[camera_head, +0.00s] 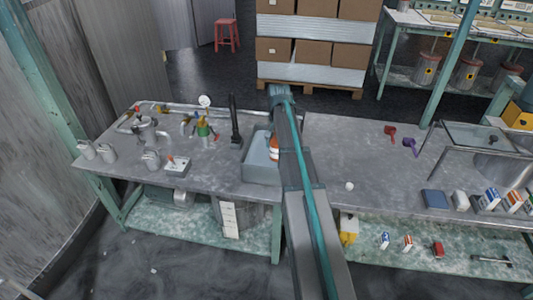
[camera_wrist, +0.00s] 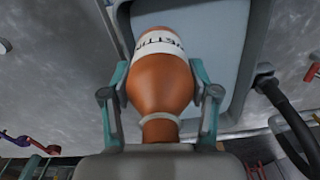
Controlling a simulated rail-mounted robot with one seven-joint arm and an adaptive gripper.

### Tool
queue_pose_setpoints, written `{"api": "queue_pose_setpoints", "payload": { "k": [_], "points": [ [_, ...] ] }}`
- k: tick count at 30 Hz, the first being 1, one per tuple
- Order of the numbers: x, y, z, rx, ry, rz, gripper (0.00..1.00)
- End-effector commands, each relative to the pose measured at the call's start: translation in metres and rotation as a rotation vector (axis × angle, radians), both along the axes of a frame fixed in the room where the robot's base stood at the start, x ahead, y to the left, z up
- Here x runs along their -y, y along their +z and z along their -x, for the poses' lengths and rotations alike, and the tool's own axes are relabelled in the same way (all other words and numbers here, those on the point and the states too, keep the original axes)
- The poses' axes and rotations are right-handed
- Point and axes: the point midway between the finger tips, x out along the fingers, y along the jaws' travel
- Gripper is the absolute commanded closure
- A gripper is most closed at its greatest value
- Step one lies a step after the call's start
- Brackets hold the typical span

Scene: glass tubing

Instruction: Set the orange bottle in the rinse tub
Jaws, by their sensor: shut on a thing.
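The orange bottle (camera_wrist: 160,85) with a white label is between the two teal fingers of my gripper (camera_wrist: 160,95) in the wrist view, which are shut on it. Its labelled end points away from the wrist, over the light blue-grey rinse tub (camera_wrist: 222,40). In the head view, a small part of the bottle (camera_head: 273,148) shows beside my arm, at the tub (camera_head: 262,172) set in the bench. My arm hides the right part of the tub and most of my gripper. I cannot tell whether the bottle touches the tub's floor.
A black faucet (camera_head: 235,122) stands at the tub's left; it also shows in the wrist view (camera_wrist: 290,115). Red (camera_head: 390,134) and purple (camera_head: 411,141) tools lie right.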

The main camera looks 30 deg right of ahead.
Motion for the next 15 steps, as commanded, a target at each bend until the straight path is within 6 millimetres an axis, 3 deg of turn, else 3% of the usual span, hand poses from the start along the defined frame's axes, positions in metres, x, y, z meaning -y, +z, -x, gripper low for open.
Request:
{"api": "queue_pose_setpoints", "payload": {
  "k": [1,3,9,15],
  "points": [
    [0.000,-0.004,-0.017,0.000,0.002,0.000,0.87],
    [-0.002,-0.013,-0.031,-0.002,0.003,-0.001,0.87],
    [-0.004,-0.045,-0.054,0.000,0.000,0.000,0.87],
    [-0.005,-0.058,-0.063,0.000,0.000,0.000,0.87]
  ]
}}
